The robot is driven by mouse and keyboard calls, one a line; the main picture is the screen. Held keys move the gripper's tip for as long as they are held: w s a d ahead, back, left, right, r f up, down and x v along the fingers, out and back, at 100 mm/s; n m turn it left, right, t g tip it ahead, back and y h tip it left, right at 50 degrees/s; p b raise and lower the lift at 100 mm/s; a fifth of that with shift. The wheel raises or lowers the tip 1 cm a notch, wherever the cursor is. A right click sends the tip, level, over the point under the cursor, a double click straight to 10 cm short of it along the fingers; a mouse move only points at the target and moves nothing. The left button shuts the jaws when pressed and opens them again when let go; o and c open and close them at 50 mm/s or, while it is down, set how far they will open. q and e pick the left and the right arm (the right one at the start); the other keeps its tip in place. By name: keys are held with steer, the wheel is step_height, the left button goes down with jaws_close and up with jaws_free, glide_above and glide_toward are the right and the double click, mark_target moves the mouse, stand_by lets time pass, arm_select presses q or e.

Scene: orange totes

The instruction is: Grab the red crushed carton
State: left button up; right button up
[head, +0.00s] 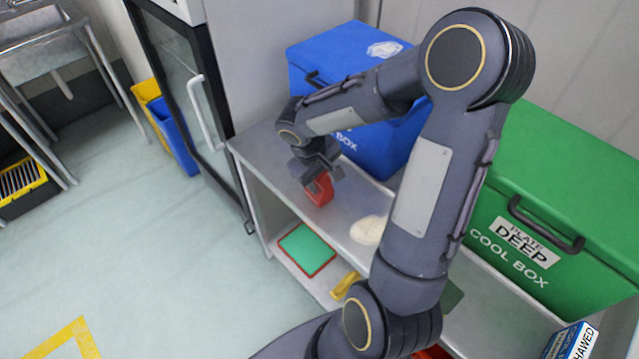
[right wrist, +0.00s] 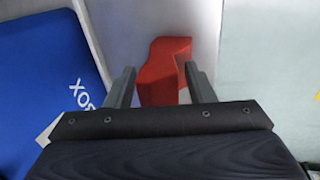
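The red crushed carton (head: 320,189) stands on the upper metal shelf, near its front left end, in front of the blue cool box. My right gripper (head: 322,172) is directly above it, pointing down, and partly covers it in the head view. In the right wrist view the carton (right wrist: 163,72) shows bent and red between and beyond my two fingers (right wrist: 160,82). The fingers are spread apart, with a narrow gap at the left one; the right one overlaps the carton's edge, and I cannot tell if it touches. My left gripper is not in view.
The blue cool box (head: 375,150) stands close behind the carton. A green cool box (head: 560,190) is at the right. A pale round item (head: 368,230) lies on the same shelf. A green item with red edges (head: 307,250) and a yellow item (head: 345,285) are on the lower shelf.

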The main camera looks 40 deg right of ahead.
steer(key=c, duration=0.8)
